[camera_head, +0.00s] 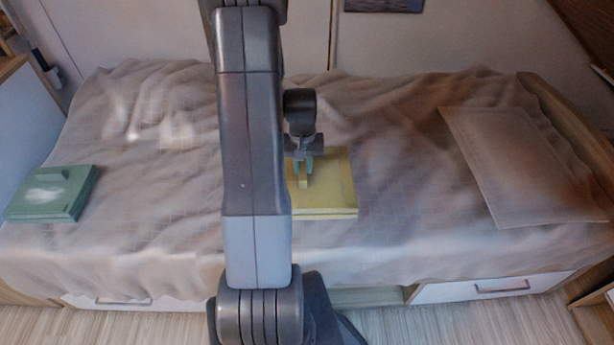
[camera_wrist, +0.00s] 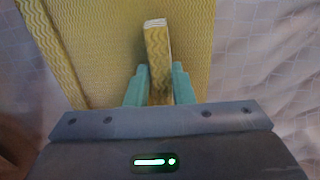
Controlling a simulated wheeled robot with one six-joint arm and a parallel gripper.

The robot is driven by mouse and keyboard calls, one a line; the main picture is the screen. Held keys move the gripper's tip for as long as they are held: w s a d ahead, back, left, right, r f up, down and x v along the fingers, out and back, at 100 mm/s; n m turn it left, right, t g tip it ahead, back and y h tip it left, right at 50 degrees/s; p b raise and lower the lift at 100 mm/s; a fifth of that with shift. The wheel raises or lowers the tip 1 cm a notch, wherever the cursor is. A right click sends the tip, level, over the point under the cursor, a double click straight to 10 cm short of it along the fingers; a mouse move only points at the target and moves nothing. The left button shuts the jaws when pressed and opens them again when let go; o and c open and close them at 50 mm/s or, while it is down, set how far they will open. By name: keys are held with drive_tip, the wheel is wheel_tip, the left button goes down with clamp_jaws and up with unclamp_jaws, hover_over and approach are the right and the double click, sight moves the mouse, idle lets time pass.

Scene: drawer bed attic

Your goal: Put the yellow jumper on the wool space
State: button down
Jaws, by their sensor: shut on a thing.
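The yellow jumper (camera_head: 333,197) is a flat folded block on the bed, at the middle of the head view and partly hidden behind my arm. It also fills the upper left of the wrist view (camera_wrist: 95,45), where its knitted pattern shows. A raised yellow ridge (camera_wrist: 157,45) stands up from it. My gripper (camera_head: 303,172) is over the jumper and shut on this ridge, with a teal finger on each side in the wrist view (camera_wrist: 159,85). I cannot make out a marked wool space in either view.
A green folded block with a white patch (camera_head: 50,195) lies at the bed's left end. A flat pillow (camera_head: 520,165) lies at the right. White drawers (camera_head: 490,287) with handles are below the bed's front edge.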

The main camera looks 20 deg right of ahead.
drive_tip(key=shift+f, duration=2.1)
drive_tip(key=shift+f+b, duration=0.2)
drive_tip(key=shift+b, duration=0.15)
drive_tip(key=c, duration=1.3)
unclamp_jaws()
drive_tip(key=shift+o, duration=0.2)
